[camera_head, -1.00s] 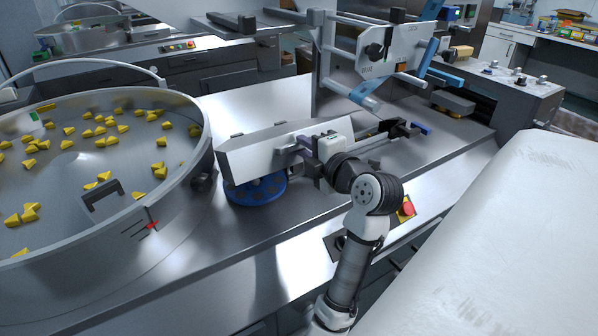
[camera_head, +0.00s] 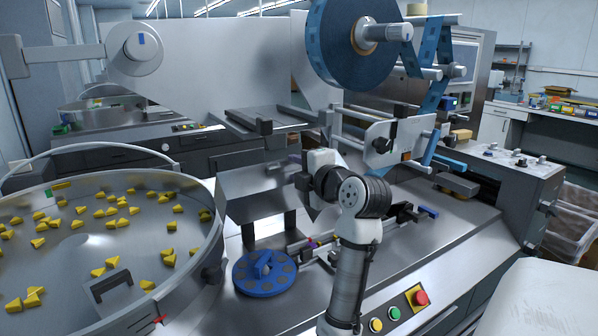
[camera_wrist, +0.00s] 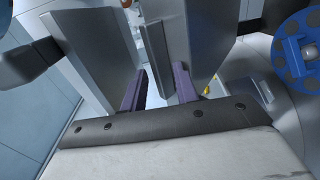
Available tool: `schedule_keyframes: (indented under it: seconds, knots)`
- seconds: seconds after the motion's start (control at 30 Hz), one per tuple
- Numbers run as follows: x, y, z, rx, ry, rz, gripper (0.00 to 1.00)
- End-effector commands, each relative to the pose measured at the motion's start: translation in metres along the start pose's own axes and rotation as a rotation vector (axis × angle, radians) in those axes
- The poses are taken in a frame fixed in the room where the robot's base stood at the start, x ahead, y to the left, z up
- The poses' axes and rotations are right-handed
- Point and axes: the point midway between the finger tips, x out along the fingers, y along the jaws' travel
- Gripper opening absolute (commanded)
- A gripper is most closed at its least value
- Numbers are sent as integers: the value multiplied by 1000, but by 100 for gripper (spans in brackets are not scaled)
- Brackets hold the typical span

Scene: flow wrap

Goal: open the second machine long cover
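The long cover (camera_head: 262,192) is a grey metal housing on the second machine, beside the bowl. It stands raised, with a clear gap below it over the blue slotted disc (camera_head: 264,273) and the track (camera_head: 318,246). My gripper (camera_head: 304,183) is at the cover's right end; its fingertips are mostly hidden in the head view. In the wrist view, the two dark purple fingers (camera_wrist: 157,88) are apart, and metal panels of the cover (camera_wrist: 205,40) rise beyond and beside them. A thin metal edge shows between the fingers; I cannot tell whether they touch it.
The large round metal bowl (camera_head: 205,245) with yellow pieces stands left. A blue film roll (camera_head: 350,45) hangs above, with a film frame (camera_head: 395,140) behind my arm. The red stop button (camera_head: 420,298) and green button are at the front right.

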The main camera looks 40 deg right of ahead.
Motion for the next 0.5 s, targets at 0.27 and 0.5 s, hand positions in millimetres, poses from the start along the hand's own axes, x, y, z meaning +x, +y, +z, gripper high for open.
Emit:
schedule_keyframes:
  seconds: [0.27,0.5]
  knots:
    - [1,-1,-1,3,3,-10,36]
    - [-12,15,0,2,2,-5,36]
